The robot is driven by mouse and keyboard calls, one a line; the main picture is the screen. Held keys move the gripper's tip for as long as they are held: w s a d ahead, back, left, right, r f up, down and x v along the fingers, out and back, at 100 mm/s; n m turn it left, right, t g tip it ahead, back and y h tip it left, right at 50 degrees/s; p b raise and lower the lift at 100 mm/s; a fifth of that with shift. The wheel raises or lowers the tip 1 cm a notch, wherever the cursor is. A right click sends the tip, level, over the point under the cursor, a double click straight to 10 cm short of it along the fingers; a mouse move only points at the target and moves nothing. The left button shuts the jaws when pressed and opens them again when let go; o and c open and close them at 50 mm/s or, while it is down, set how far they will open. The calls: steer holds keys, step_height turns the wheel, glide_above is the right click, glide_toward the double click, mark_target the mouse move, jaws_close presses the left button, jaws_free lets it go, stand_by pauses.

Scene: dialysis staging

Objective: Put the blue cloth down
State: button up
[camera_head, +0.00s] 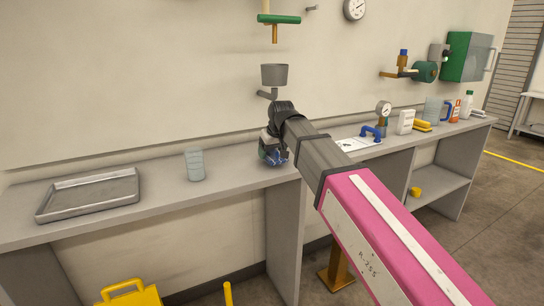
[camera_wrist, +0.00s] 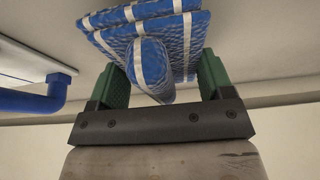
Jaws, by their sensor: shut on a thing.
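The blue cloth (camera_wrist: 155,40) is folded, with white stripes, and fills the space between the green fingers of my gripper (camera_wrist: 163,75). Part of it bulges toward the palm. In the head view only a small dark blue bit of the cloth (camera_head: 272,157) shows under my gripper (camera_head: 268,148), which is at the grey counter (camera_head: 235,185), near the middle of its length. My gripper is shut on the cloth. I cannot tell whether the cloth touches the counter.
A ribbed grey-blue cup (camera_head: 194,165) and a metal tray (camera_head: 88,194) stand to the left. A blue handle (camera_head: 371,131) on a white sheet lies right of my gripper. A grey funnel-like cup (camera_head: 274,75) is on the wall above. Counter between cup and gripper is clear.

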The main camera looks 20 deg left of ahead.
steer(key=shift+f, duration=0.8)
steer(key=shift+f, duration=0.15)
steer(key=o, duration=0.9)
steer(key=shift+s+f, duration=0.1)
steer(key=shift+s+r, duration=0.1)
steer(key=shift+r, duration=0.2)
steer(key=v, duration=1.1)
steer(key=shift+d+r, duration=0.2)
steer(key=shift+r, duration=0.2)
